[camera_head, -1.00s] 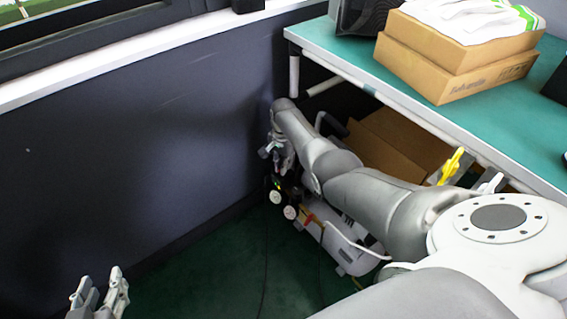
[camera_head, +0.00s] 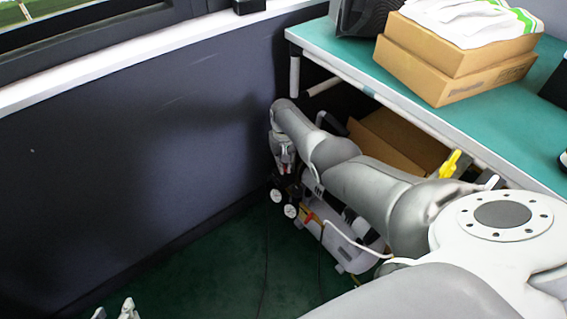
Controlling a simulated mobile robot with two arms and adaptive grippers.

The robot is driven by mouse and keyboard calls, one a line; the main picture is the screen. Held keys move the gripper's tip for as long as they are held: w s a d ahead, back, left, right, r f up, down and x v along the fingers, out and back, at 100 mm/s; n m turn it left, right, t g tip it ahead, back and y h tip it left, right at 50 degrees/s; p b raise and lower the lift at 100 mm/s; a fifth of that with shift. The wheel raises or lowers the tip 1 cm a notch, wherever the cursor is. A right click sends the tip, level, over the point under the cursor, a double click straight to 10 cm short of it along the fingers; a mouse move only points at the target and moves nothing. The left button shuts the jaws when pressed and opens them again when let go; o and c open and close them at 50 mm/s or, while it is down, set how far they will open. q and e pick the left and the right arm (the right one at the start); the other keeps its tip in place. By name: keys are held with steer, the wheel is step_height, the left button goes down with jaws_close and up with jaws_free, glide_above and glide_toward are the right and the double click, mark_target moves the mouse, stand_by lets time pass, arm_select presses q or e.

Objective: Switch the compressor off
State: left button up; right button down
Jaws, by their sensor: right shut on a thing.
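The compressor (camera_head: 345,250) is on the floor under the front of the bench, with a pale tank and a dark fitting (camera_head: 283,187) with two round white-faced gauges at its left end. My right arm reaches over it and partly covers it. My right gripper (camera_head: 284,172) points down at the top of the dark fitting and touches it; it is shut on a part there, which the fingers hide. My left gripper (camera_head: 116,312) shows only as fingertips at the bottom left edge, away from the compressor.
The green-topped bench (camera_head: 340,55) stands above, carrying cardboard boxes (camera_head: 455,70). More cardboard (camera_head: 400,140) lies under it. The dark wall (camera_head: 120,160) is close left of my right gripper. Dark hoses run over the green floor (camera_head: 215,270), which is otherwise clear.

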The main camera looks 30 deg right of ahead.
steer(key=shift+n, duration=2.2)
steer(key=c, duration=1.6)
jaws_free()
steer(key=shift+o, duration=0.2)
step_height(320, 180, up, 12)
steer(key=shift+f, duration=0.1)
